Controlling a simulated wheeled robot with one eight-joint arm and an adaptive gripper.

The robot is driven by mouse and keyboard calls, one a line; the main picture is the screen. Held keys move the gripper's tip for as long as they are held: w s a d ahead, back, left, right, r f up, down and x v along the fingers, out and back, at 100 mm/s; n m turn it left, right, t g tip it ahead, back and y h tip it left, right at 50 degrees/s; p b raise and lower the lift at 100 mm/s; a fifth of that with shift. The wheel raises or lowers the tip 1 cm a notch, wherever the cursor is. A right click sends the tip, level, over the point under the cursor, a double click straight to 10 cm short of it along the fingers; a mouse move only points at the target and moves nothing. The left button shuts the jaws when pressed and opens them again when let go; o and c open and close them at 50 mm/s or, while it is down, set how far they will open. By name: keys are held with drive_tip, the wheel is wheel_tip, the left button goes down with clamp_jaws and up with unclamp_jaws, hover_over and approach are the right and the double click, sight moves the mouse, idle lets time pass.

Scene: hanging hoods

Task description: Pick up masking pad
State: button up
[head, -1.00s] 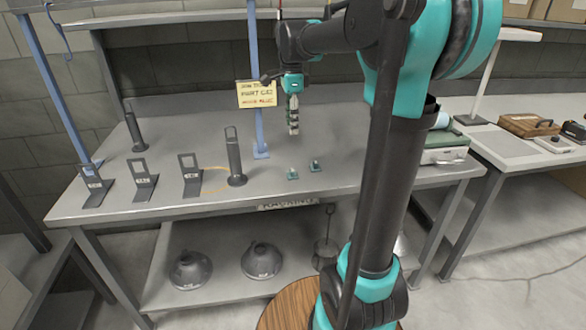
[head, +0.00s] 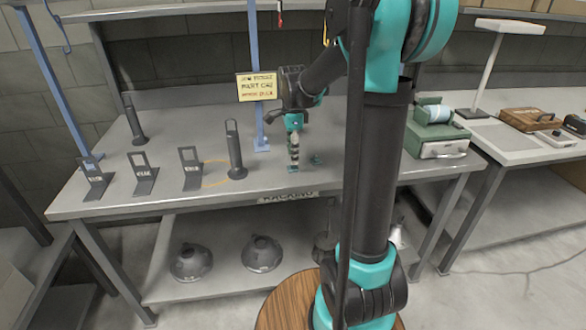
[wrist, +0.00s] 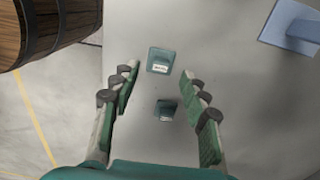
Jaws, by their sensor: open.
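Two small teal pads lie on the grey bench, and I cannot tell from these views which is the masking pad. In the head view one pad (head: 316,160) sits just right of my gripper (head: 293,166); the other is mostly hidden at its fingertips. In the wrist view my gripper (wrist: 159,74) is open, with both fingers spread apart and nothing held. A teal pad with a white label (wrist: 159,57) lies beyond and between the fingertips. A second, darker teal pad (wrist: 166,112) lies nearer, between the fingers. The fingertips are close above the bench; contact is unclear.
A blue post (head: 256,90) with a yellow sign (head: 257,87) stands behind my gripper. A dark upright holder (head: 235,150) and several bracket stands are left. A green case (head: 440,149) is right. A wooden barrel (wrist: 50,25) stands beside the bench.

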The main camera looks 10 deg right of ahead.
sight(293, 166)
drive_tip(key=shift+f, duration=1.75)
drive_tip(key=shift+d, duration=0.1)
drive_tip(key=c, duration=1)
